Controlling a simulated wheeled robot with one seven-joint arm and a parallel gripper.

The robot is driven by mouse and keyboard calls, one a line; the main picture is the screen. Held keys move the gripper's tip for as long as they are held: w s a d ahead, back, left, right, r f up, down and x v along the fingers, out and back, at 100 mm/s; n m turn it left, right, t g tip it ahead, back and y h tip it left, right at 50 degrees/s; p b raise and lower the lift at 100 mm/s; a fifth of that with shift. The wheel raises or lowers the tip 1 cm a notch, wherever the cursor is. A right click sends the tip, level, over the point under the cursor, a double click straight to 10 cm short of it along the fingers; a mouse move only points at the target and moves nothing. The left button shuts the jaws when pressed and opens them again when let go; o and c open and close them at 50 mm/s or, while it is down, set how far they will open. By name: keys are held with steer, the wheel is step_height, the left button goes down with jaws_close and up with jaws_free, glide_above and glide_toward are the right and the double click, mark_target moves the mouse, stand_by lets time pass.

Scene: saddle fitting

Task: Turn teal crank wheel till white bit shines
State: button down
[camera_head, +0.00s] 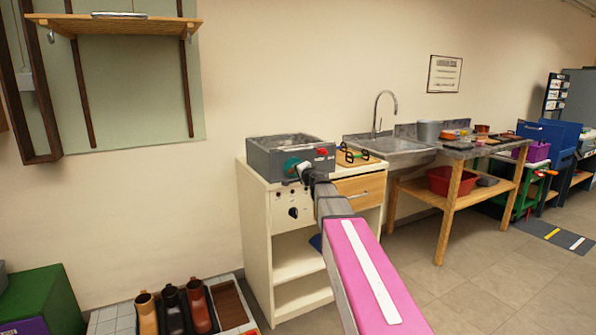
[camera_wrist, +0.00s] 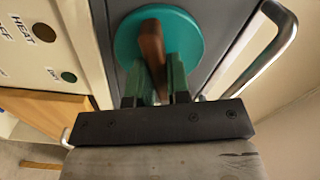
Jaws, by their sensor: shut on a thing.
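The teal crank wheel (camera_wrist: 197,35) is on the side of a grey box (camera_head: 262,156), which stands on a cream cabinet. In the wrist view the wheel is a round teal disc with a brown handle (camera_wrist: 151,42) across it. My gripper (camera_wrist: 161,82) is shut on the brown handle, its two green fingers on either side. In the head view the wheel (camera_head: 291,166) is small and partly covered by my arm. A red part (camera_head: 322,153) shows on the box's front, right of the wheel. I cannot make out a white bit or any shine.
The cream cabinet (camera_head: 256,205) has knobs and a wooden drawer (camera_head: 361,190). Black-handled items lie on top, right of the box. A metal bar handle (camera_wrist: 272,45) is close right of the wheel in the wrist view. A sink (camera_head: 398,150) stands further right.

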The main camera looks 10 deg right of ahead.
steer(key=c, duration=1.1)
jaws_free()
steer(key=v, duration=1)
steer(key=shift+s+d, duration=0.1)
steer(key=shift+s, duration=0.3)
